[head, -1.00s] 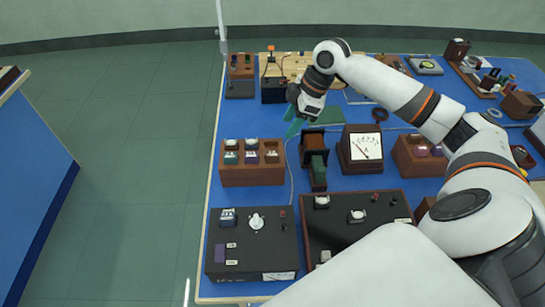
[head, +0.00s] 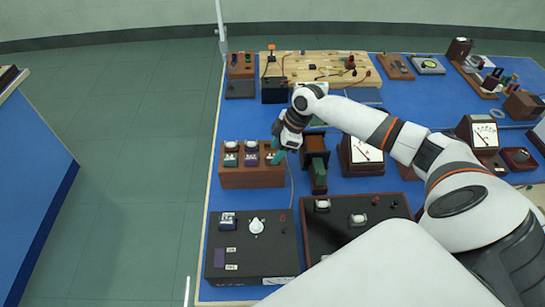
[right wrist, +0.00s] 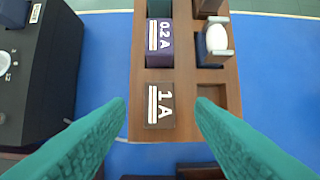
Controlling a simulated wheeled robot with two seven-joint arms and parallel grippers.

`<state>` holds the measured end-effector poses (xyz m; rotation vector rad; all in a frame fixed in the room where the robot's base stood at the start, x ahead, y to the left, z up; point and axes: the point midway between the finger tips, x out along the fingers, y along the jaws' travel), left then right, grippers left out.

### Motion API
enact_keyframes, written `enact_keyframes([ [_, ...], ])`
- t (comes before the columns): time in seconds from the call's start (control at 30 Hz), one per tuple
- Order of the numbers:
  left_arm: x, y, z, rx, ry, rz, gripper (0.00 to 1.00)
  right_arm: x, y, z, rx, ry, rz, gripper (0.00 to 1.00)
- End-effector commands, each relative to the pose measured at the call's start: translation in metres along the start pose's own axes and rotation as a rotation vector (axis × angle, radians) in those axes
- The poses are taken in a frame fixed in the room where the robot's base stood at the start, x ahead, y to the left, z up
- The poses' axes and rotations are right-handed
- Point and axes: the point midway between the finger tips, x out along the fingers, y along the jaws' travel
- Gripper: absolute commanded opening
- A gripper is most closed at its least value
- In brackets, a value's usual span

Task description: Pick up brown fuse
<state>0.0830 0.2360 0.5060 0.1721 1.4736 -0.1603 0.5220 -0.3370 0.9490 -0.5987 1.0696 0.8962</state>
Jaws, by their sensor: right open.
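The brown fuse (right wrist: 160,105), labelled 1 A, sits in the end place of a wooden fuse block (right wrist: 189,125). In the head view the block (head: 250,180) stands at the left of the bench, and the gripper partly covers its right end. My right gripper (right wrist: 160,112) is open and empty, its green fingers on either side of the brown fuse in the picture, apart from it. The head view shows this gripper (head: 277,150) over the block's right end. My left gripper is not in view.
A purple fuse (right wrist: 160,42), labelled 0.2 A, sits beside the brown one. A black box (head: 252,245) stands in front of the block. A brown device with a green part (head: 319,172) and a meter (head: 362,155) stand to the right. The bench's left edge is near.

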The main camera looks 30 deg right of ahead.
Motion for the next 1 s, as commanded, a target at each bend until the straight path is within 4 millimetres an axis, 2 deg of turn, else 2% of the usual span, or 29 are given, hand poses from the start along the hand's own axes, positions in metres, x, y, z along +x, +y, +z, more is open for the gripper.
enact_keyframes([
  [0.17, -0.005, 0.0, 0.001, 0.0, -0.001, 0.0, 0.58, 0.017, 0.001, 0.001, 0.0, -0.001, 0.0, 0.49],
  [0.4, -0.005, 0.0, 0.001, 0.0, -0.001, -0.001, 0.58, 0.019, 0.001, 0.0, -0.001, 0.0, 0.0, 0.49],
  [0.7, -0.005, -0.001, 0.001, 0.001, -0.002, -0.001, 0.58, 0.019, 0.001, 0.0, 0.0, 0.0, 0.0, 0.01],
  [1.0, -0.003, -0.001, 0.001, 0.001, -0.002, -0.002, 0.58, 0.014, 0.0, 0.003, -0.001, -0.002, -0.002, 0.01],
])
